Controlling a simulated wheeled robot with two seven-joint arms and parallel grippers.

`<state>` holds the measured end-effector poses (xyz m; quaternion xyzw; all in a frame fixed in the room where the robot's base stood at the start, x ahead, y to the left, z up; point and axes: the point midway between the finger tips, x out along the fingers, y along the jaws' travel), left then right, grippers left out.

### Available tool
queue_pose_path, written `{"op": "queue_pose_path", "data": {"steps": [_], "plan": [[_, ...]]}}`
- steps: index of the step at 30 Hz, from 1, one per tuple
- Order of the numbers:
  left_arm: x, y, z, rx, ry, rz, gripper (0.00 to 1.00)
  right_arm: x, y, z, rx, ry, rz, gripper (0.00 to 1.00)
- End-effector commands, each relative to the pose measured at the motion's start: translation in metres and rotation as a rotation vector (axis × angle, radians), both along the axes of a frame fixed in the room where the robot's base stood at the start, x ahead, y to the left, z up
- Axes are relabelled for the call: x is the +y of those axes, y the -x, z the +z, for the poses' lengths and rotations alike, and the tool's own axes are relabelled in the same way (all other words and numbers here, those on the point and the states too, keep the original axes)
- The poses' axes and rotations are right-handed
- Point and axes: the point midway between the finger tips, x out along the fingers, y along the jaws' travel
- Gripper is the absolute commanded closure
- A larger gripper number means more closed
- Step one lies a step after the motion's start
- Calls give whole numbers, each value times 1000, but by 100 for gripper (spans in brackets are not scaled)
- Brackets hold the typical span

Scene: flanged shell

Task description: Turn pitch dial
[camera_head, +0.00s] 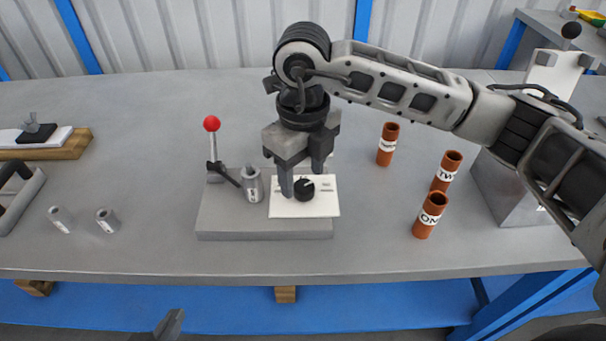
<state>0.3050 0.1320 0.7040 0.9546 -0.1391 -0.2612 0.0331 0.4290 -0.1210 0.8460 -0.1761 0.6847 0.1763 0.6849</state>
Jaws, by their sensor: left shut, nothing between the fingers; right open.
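The black pitch dial (305,191) sits on a white plate (318,209) at the right end of a grey base block (232,218). My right gripper (302,184) points down over the dial from above. Its fingers are apart, one to the left of the dial and one to the upper right. I cannot tell if either finger touches the dial. My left gripper (169,325) shows only as a dark tip at the bottom edge, in front of the table; it is shut and empty.
A lever with a red knob (211,124) and a metal cylinder (252,184) stand on the block, left of the dial. Several orange labelled tubes (430,215) stand to the right. Two small metal cylinders (107,220) stand at the left. The front table strip is clear.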

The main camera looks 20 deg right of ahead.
Motion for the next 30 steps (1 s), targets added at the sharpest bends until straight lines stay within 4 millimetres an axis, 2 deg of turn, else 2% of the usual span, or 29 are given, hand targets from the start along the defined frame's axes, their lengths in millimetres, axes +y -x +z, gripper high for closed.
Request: {"op": "queue_pose_path", "data": {"steps": [12, 17, 22, 30], "plan": [[0, 1, 2, 7, -1, 1, 100, 0, 0, 100, -5, -1, 2, 47], [1, 1, 2, 12, -1, 1, 100, 0, -1, 129, -5, 1, 0, 47], [1, 2, 1, 18, -2, 1, 100, 0, 0, 142, -1, 0, 0, 47], [1, 0, 1, 16, -1, 3, 100, 0, 0, 144, 0, 1, 0, 47]]}}
